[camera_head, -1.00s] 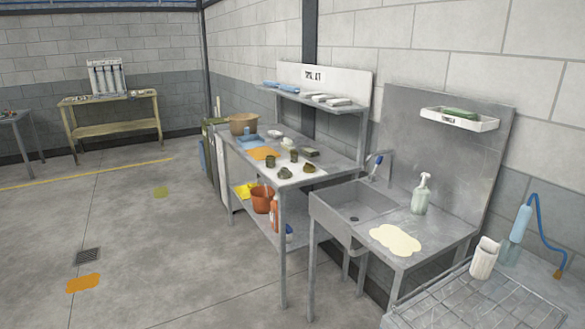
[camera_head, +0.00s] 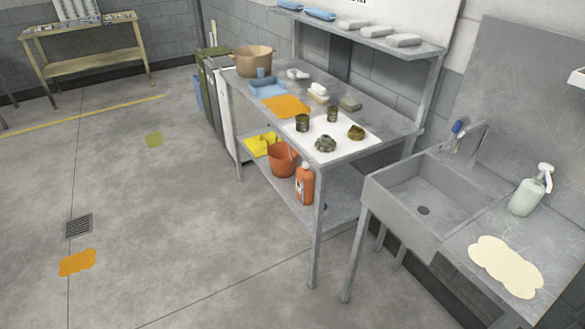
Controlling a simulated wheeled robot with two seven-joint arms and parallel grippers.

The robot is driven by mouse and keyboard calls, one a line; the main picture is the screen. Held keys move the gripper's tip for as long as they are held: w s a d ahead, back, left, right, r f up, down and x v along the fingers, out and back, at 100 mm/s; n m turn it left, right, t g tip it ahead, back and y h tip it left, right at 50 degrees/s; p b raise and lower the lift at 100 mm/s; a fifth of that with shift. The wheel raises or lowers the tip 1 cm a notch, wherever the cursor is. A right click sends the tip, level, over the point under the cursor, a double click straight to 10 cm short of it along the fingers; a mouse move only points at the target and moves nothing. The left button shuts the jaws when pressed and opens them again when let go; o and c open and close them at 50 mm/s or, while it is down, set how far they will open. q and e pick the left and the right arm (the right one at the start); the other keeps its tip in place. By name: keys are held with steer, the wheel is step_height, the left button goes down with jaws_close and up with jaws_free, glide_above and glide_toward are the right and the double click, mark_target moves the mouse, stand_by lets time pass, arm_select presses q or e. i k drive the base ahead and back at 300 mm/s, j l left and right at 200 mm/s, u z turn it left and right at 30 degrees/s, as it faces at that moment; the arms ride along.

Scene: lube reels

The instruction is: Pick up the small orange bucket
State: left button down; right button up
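The small orange bucket (camera_head: 282,160) stands upright on the lower shelf of the grey metal workbench (camera_head: 385,122). A yellow item (camera_head: 261,144) lies to its left and an orange bottle (camera_head: 304,186) stands in front of it to the right. The bucket's upper part is close under the tabletop edge. Neither of my grippers shows in the head view.
On the bench top are a tan pot (camera_head: 252,60), an orange cloth (camera_head: 286,106) and a white mat (camera_head: 335,142) with small items. A sink (camera_head: 420,195) stands at right. The floor left of the bench is open, with a drain grate (camera_head: 78,226) and an orange patch (camera_head: 77,263).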

mark_target(283, 158)
steer(key=i+j, duration=0.3)
steer(key=i, duration=0.2)
steer(key=i+z, duration=0.15)
steer(key=z, duration=0.2)
steer(key=i+z, duration=0.1)
steer(key=z, duration=0.25)
steer(key=i+j+z, duration=0.1)
steer(key=z, duration=0.25)
